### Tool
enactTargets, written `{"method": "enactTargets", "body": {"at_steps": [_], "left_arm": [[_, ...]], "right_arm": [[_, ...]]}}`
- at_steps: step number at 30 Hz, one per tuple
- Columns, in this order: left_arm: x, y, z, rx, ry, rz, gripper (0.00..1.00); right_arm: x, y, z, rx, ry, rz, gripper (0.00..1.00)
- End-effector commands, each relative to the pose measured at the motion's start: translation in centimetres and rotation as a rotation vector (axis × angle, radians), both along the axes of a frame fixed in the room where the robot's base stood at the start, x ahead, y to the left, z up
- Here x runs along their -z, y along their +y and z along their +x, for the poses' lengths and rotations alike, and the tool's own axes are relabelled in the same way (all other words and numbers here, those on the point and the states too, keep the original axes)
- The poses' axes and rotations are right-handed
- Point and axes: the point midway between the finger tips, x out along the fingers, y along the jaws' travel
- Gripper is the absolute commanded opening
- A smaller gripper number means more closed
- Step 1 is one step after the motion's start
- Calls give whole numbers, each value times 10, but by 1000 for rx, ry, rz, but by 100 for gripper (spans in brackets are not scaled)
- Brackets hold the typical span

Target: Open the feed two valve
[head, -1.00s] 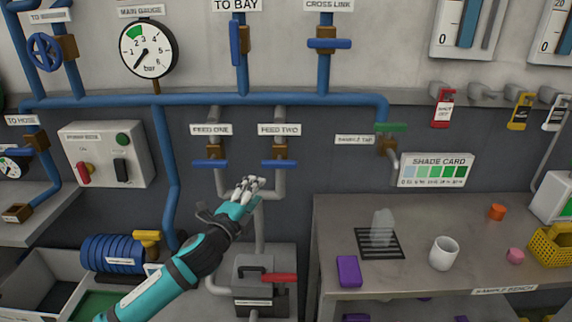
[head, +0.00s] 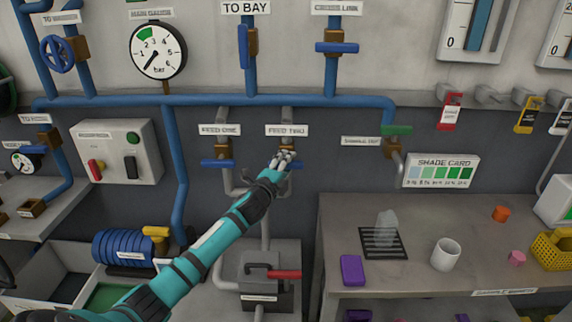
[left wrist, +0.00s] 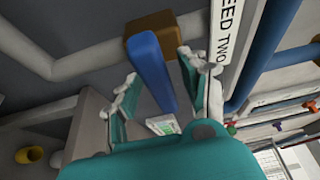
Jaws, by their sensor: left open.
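The feed two valve has a brown body (head: 288,142) and a blue lever (head: 298,165) lying crosswise, below the FEED TWO label (head: 287,130). My left gripper (head: 284,156) is at this valve and covers part of the lever. In the left wrist view, the blue lever (left wrist: 150,68) reaches from the brown body (left wrist: 152,28) into the gap between my open left fingers (left wrist: 158,70). The fingers stand apart on either side of it; I cannot tell whether either touches it. My right gripper is not in view.
The feed one valve's blue lever (head: 217,163) is close by on the left, also crosswise. Blue pipes (head: 240,100) run above. A grey pump box with a red handle (head: 285,274) stands below. The bench (head: 335,215) is at the right.

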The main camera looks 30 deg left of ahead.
Motion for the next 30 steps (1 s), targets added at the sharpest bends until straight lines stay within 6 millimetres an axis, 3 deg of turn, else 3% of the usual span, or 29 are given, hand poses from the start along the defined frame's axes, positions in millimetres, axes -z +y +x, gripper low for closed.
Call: {"method": "enactTargets", "body": {"at_steps": [5, 15, 30], "left_arm": [[0, 0, 0, 0, 0, 0, 44], [1, 0, 0, 0, 1, 0, 0], [3, 0, -1, -1, -15, -31, 0]], "right_arm": [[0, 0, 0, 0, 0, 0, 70], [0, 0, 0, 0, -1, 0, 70], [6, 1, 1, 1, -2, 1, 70]]}}
